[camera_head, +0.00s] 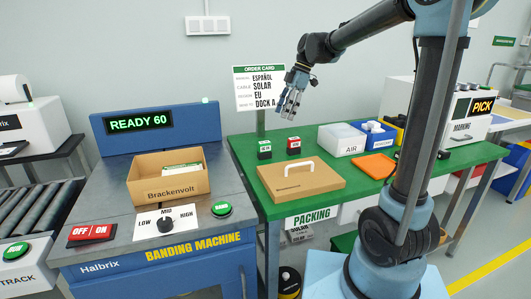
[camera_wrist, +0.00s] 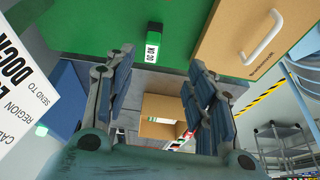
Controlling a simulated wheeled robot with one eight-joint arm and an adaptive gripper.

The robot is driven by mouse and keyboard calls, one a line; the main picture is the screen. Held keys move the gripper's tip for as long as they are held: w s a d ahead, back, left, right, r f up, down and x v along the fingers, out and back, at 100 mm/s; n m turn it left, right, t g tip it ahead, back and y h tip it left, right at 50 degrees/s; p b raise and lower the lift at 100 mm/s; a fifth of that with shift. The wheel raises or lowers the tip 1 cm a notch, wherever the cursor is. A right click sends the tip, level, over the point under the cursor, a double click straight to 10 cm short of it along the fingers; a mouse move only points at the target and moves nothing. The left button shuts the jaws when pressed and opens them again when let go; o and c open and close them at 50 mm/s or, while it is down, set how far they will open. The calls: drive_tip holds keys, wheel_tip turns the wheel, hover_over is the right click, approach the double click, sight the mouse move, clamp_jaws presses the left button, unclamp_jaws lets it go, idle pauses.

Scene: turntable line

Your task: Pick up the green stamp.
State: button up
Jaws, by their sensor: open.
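The green stamp (camera_head: 264,150) stands upright on the green packing table near its back left edge, beside a red stamp (camera_head: 294,146). It has a dark top and a white label. In the wrist view the green stamp (camera_wrist: 154,42) shows its "QC OK" label, beyond and roughly between my fingers. My gripper (camera_head: 290,104) hangs in the air above the table, higher than the stamps and in front of the order card. In the wrist view my gripper (camera_wrist: 155,72) has its two fingers apart with nothing between them.
A flat carton with a white handle (camera_head: 300,181) lies in front of the stamps. The order card (camera_head: 259,88) stands behind them. White and blue bins (camera_head: 343,140) and an orange pad (camera_head: 373,166) are to the right. An open Brackenvolt box (camera_head: 167,182) sits on the banding machine.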

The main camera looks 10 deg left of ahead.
sight(267, 141)
drive_tip(key=shift+n, duration=0.4)
drive_tip(key=x, duration=0.6)
drive_tip(key=a+x, duration=0.1)
drive_tip(key=x, duration=0.5)
drive_tip(key=shift+w+a, duration=0.15)
drive_tip(key=shift+a, duration=0.15)
drive_tip(key=shift+a+x, duration=0.15)
drive_tip(key=shift+x, duration=1.2)
drive_tip(key=shift+a+x, duration=0.15)
drive_tip(key=shift+x, duration=1.2)
drive_tip(key=shift+r, duration=0.15)
drive_tip(key=c, duration=1.2)
